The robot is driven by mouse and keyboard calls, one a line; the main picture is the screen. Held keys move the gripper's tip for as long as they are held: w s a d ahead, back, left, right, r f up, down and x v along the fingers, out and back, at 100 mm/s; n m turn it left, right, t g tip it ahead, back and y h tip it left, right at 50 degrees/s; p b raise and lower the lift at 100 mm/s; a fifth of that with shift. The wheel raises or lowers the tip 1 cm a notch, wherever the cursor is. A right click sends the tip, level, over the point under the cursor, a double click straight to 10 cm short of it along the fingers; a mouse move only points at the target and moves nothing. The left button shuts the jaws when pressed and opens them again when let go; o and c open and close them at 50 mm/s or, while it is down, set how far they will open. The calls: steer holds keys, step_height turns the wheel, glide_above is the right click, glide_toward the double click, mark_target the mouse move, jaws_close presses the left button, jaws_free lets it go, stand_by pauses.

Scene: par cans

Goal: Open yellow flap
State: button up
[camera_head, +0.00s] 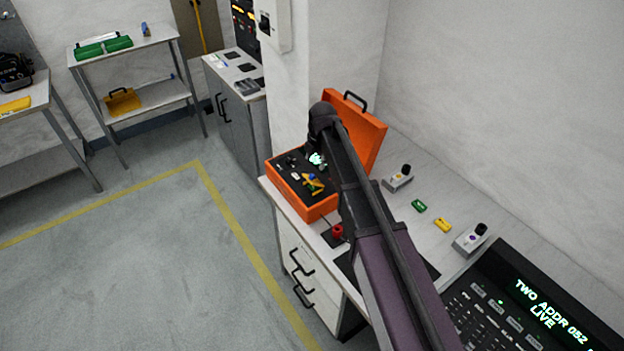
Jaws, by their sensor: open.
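A small yellow piece (442,225) lies on the light worktop, right of my arm; it may be the yellow flap, but it is too small to tell whether it is hinged or open. Another yellow piece (314,185) is inside the open orange case (321,208), left of my arm. My arm reaches from the bottom up over the worktop and ends in a dark joint at the case. I cannot make out my gripper; it seems hidden behind the arm.
A green piece (418,205) and two grey boxes with black knobs (398,180) (471,239) stand on the worktop. A black console (520,300) with a lit display is at lower right. A red item (337,231) sits before the case. The floor at left is clear.

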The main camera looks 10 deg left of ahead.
mark_target(313, 175)
steer(key=shift+w+a+f+b, duration=0.1)
steer(key=shift+a+f+b, duration=0.05)
steer(key=shift+f+b, duration=1)
steer(key=shift+w+a+f+b, duration=0.1)
steer(key=shift+f+b, duration=0.9)
steer(key=shift+f, duration=0.2)
steer(key=shift+w+a+f+b, duration=0.1)
steer(key=shift+a+f+b, duration=0.05)
steer(key=shift+f+b, duration=1)
steer(key=shift+c, duration=0.2)
jaws_close()
